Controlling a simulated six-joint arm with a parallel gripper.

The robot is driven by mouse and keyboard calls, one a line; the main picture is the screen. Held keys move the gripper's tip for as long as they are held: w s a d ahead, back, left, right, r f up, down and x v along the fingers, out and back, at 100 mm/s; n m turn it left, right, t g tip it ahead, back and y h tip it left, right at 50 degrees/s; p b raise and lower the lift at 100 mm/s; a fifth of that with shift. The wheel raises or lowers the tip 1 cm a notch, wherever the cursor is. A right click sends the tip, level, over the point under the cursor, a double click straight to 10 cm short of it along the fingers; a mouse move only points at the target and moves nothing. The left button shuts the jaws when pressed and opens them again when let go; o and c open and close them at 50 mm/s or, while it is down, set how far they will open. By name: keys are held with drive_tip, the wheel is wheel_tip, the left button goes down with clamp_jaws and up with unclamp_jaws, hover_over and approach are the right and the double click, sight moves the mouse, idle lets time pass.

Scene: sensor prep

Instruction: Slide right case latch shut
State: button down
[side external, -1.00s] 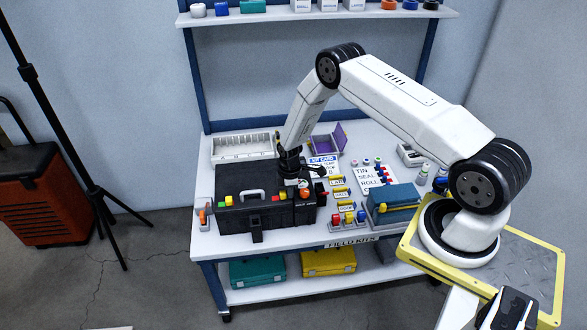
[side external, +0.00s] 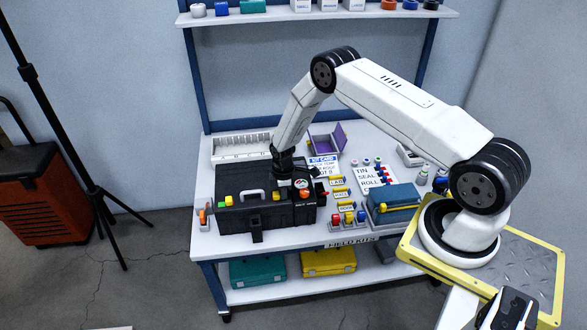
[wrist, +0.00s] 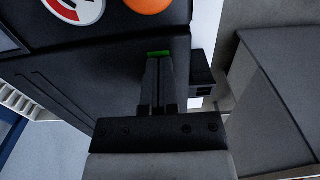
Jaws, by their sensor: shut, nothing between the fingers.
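The black case (side external: 238,216) with a pale handle stands on the bench in the side view. It has small coloured markers, a red-and-white round sticker (side external: 303,183) and an orange disc (side external: 305,194) near its right end. A dark tab hangs on its front (side external: 256,236); I cannot tell which latch that is. My gripper (wrist: 158,62) is shut and empty over the case in the wrist view. A green patch (wrist: 158,53) shows at its fingertips, and a black block (wrist: 202,75) juts from the case edge beside them. Contact is unclear, and the fingertips are not distinct in the side view.
A white tray (side external: 225,148) lies behind the case. A purple open box (side external: 340,136) stands at the back. Labelled yellow blocks and a blue case (side external: 392,197) with a yellow bar are to the right. The bench's front edge is close to the case.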

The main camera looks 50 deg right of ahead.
drive_tip(key=shift+s+d, duration=0.3)
drive_tip(key=shift+r, duration=0.15)
drive_tip(key=shift+r, duration=3.35)
drive_tip(key=s+a+r+m+t, duration=0.1)
drive_tip(key=s+a+r+m, duration=0.2)
drive_tip(key=r, duration=0.5)
drive_tip(key=s+a+r+m, duration=0.1)
drive_tip(key=s+a+r, duration=0.25)
drive_tip(key=r, duration=0.35)
drive_tip(key=s+a+r+m, duration=0.2)
drive_tip(key=s+a+r, duration=0.1)
drive_tip(key=s, duration=0.3)
drive_tip(key=s+a+r+m+t, duration=0.1)
drive_tip(key=s+a+r+m, duration=0.2)
drive_tip(key=s+r, duration=0.2)
drive_tip(key=shift+s+a+r+t, duration=0.2)
drive_tip(key=shift+s+t, duration=0.1)
drive_tip(key=shift+s, duration=0.3)
